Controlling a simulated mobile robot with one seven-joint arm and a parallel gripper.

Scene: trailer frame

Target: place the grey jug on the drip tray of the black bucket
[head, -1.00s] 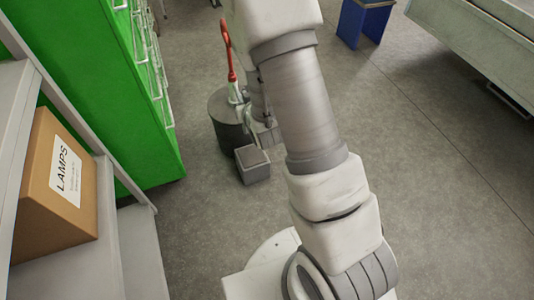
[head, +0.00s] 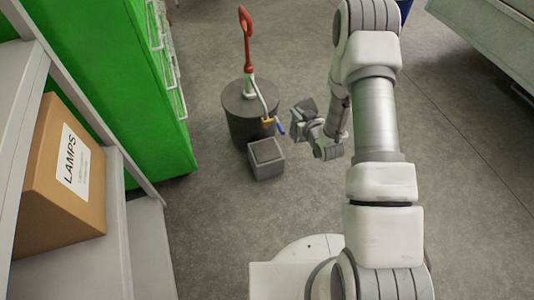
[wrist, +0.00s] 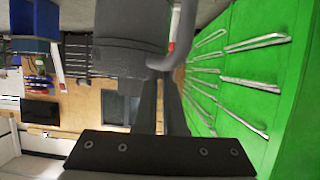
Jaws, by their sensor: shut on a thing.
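The black bucket (head: 247,124) stands on the floor beside the green cabinet. A pump with a red handle (head: 246,38) rises from its lid, and its spout ends in yellow and blue parts. The drip tray (head: 267,160) is a grey block at the bucket's front foot, with nothing on it. The grey jug (head: 303,109) is small and dark in the head view, right of the bucket and apart from it. In the wrist view the jug (wrist: 130,42) is large, with its handle on the right. My gripper (head: 315,128) is shut on it; the grip is partly hidden.
The green cabinet (head: 110,100) with wire handles is left of the bucket. A shelf with a LAMPS box (head: 65,180) is at near left. The floor (head: 440,130) right of my arm is clear up to a grey trailer side (head: 490,35).

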